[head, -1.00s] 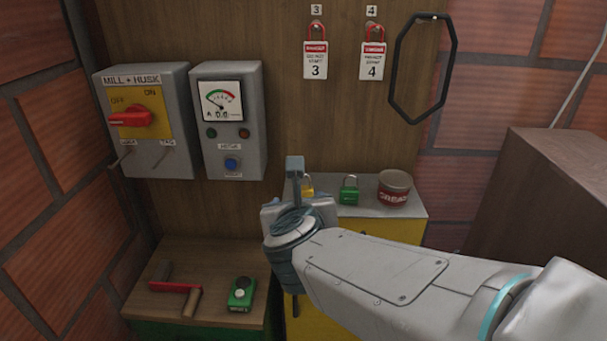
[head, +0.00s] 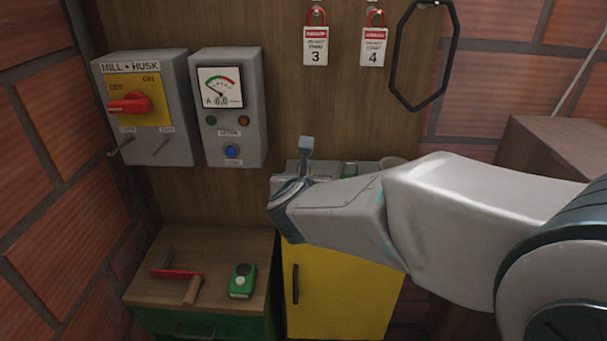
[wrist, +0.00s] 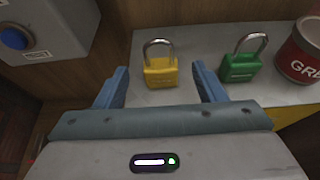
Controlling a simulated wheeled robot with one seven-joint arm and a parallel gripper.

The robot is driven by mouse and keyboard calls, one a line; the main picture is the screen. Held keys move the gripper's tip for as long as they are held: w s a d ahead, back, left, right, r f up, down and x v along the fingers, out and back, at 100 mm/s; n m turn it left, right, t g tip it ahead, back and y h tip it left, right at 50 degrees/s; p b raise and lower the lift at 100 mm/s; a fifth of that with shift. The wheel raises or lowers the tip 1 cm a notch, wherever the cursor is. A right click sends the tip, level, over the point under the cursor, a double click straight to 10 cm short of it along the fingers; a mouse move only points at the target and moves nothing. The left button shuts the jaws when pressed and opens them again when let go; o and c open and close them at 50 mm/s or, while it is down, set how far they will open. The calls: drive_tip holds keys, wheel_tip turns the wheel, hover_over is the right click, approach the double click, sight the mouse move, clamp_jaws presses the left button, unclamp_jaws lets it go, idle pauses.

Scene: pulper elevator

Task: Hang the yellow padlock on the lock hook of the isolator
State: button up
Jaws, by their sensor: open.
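The yellow padlock (wrist: 161,72) stands upright on the grey cabinet top in the wrist view, its shackle up. My gripper (wrist: 163,84) is open, with the padlock ahead of and between its two blue fingers, not held. In the head view my gripper (head: 305,165) is over the cabinet's left side and my arm hides the yellow padlock. The isolator (head: 146,110) is the grey MILL + HUSK box on the wall at left, with a red handle (head: 130,104) on a yellow plate. Two small metal hooks or pins (head: 121,146) stick out below the plate.
A green padlock (wrist: 240,62) and a red grease tin (wrist: 302,52) stand right of the yellow padlock. A meter box (head: 229,108) hangs beside the isolator. A low bench (head: 215,254) holds a red-handled tool and a green device. Tags 3 and 4 hang above.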

drive_tip(key=shift+f+p+x, duration=0.2)
drive_tip(key=shift+x, duration=1)
drive_tip(key=shift+f+p+x, duration=0.15)
drive_tip(key=shift+x, duration=1)
drive_tip(key=shift+s, duration=0.2)
drive_tip(key=c, duration=1.1)
